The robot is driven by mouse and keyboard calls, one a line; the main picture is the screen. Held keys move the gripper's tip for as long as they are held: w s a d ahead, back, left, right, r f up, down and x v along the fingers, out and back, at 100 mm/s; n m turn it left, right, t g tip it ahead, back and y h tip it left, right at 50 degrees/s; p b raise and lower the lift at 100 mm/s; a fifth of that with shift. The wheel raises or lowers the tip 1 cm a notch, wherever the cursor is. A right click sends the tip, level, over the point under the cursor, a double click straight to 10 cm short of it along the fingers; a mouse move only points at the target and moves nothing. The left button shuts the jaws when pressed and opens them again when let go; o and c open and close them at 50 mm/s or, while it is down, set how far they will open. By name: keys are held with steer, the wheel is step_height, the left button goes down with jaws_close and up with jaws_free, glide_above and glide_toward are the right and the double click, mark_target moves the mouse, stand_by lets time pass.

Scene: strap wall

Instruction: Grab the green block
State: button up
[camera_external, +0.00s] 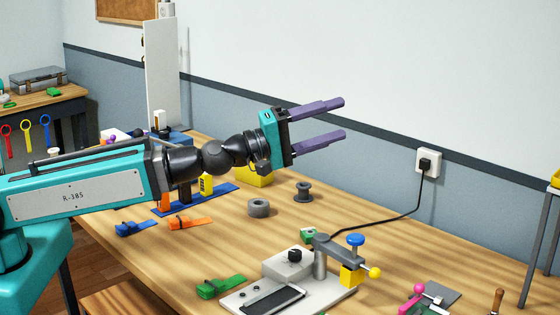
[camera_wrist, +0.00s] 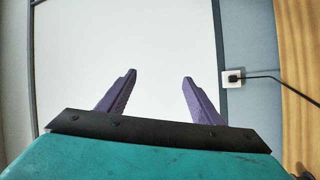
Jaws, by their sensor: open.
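A small green block-like piece (camera_external: 308,235) sits on the wooden table behind the grey clamp fixture, partly hidden by it. A flat green piece with a raised part (camera_external: 220,287) lies at the table's front, left of the fixture. I cannot tell for sure which is the green block. In the wrist view the open fingers (camera_wrist: 159,77) face a white wall area, with no green piece in sight.
The clamp fixture (camera_external: 320,258) with a blue knob stands mid-table. A grey ring (camera_external: 259,208) and a dark spool (camera_external: 303,192) lie below the arm. Blue (camera_external: 137,228) and orange (camera_external: 190,223) straps lie left. A black cord runs from the wall socket (camera_external: 428,163).

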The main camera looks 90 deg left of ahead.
steer(key=s+a+f+m+g+p, duration=0.1)
steer(key=a+f+m+g+p, duration=0.45)
steer(key=f, duration=0.95)
steer(key=m+g+h+p, duration=0.15)
steer(key=m+p, duration=0.25)
steer(key=m, duration=0.4)
glide_toward(308, 232)
steer(key=w, duration=0.2)
steer(key=w+a, duration=0.1)
steer(key=shift+w+f, duration=0.2)
steer(key=shift+w, duration=0.2)
steer(key=shift+s+f+m, duration=0.25)
steer(key=shift+s+f, duration=0.1)
steer(key=shift+f, duration=0.2)
steer(key=shift+w+f, duration=0.1)
steer(key=shift+w, duration=0.1)
steer(key=shift+b+x, duration=0.85)
steer(key=shift+x, duration=0.25)
steer(key=shift+p+x, duration=0.4)
steer(key=shift+x, duration=0.8)
steer(key=shift+c, duration=0.4)
